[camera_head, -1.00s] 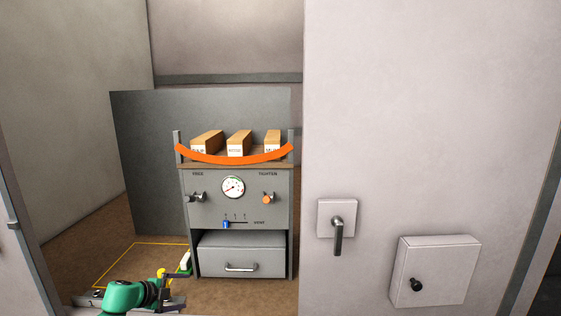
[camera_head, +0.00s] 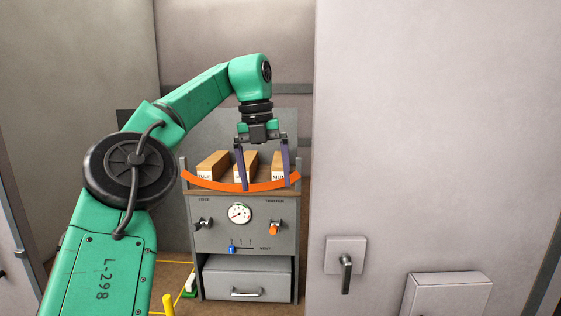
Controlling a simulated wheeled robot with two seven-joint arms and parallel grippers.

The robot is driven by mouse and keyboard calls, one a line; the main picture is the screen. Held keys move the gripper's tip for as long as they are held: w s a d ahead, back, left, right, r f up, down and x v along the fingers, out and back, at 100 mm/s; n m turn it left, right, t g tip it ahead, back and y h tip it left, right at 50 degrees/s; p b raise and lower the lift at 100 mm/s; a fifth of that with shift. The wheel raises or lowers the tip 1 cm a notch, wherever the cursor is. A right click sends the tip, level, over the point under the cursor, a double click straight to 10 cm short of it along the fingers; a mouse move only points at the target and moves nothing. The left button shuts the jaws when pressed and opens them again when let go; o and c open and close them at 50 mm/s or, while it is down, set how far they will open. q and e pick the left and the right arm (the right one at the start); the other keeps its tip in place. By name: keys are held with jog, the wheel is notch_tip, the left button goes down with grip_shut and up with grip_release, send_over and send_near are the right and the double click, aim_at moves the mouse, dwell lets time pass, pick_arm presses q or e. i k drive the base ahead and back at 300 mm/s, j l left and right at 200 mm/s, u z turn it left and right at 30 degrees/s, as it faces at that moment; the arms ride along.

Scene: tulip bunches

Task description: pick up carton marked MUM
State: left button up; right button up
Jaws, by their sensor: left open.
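Three brown cartons with white labels stand in a row on top of a grey cabinet. The right carton (camera_head: 278,172) has a label that reads as MU, with the rest cut off by a finger. The left carton (camera_head: 212,165) shows a label that seems to read TULIP. The middle carton (camera_head: 239,160) is partly behind a finger. My left gripper (camera_head: 266,185) is open, its two dark fingers pointing down in front of the middle and right cartons. My right gripper is out of view.
An orange strap (camera_head: 215,184) sags across the front of the cartons between two posts. The grey cabinet (camera_head: 255,209) below has a gauge, knobs, a blue slider and a drawer. A pale wall with a handle (camera_head: 346,273) stands close on the right.

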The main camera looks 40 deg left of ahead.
aim_at(277, 167)
jog(key=i+j, duration=0.45)
jog(key=j, duration=0.15)
jog(key=i+j, duration=0.95)
jog(key=j, duration=0.2)
